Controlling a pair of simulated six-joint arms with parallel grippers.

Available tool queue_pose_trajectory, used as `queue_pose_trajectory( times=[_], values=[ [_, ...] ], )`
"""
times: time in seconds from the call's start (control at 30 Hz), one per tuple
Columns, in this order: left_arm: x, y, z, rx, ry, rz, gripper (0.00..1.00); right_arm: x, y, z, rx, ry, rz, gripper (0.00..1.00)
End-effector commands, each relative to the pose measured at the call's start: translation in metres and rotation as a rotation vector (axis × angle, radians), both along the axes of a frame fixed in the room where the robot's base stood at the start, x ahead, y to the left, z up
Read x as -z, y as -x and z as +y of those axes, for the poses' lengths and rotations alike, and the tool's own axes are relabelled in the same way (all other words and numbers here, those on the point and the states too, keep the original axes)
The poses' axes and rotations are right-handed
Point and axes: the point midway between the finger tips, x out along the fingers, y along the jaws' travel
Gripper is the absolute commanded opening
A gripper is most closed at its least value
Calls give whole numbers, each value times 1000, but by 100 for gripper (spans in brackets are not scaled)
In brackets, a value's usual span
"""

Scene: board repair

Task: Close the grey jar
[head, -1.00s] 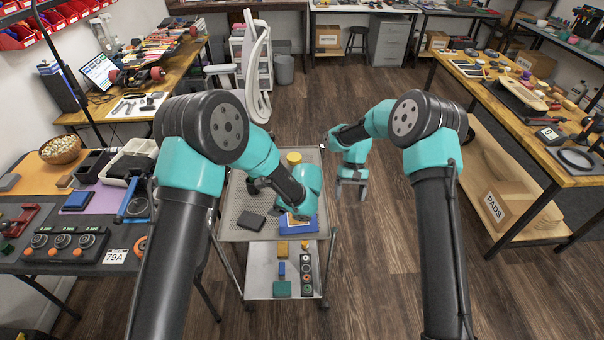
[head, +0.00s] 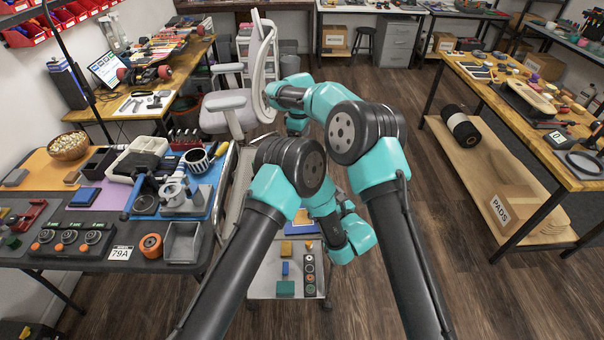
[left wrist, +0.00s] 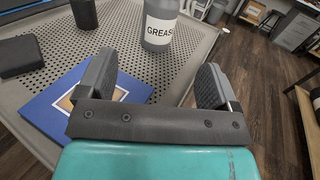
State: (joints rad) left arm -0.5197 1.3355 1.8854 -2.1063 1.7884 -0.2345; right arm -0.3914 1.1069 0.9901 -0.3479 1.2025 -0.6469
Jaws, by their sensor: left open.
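A grey jar (left wrist: 160,25) with a white label reading "GREAS" stands upright on the perforated cart top (left wrist: 255,15) in the left wrist view. Its upper part is out of frame, so I cannot see whether a lid is on it. My left gripper (left wrist: 155,85) is open and empty, the jar standing beyond its fingertips, roughly between them. In the head view my arms hide the jar and the left fingers. My right arm's far end (head: 297,122) is near the white chair, its fingers not clearly visible.
A blue booklet (left wrist: 45,110) lies under the left gripper, and a black box (left wrist: 18,50) is farther left. Small coloured parts sit on the cart's lower shelf (head: 268,290). A cluttered bench (head: 40,262) stands left. Wooden floor is open to the right of the cart.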

Motion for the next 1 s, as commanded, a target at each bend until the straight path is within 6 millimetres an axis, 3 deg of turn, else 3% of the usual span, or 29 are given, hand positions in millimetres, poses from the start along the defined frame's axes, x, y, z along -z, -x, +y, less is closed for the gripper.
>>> queue_pose_trajectory(
  times=[0.47,1.0],
  values=[
    [0,-10,6,-4,2,1,85,1,0,-1,3,-1,2,77],
    [0,-77,47,-5,2,1,85,1,0,-1,4,-1,2,77]
  ],
)
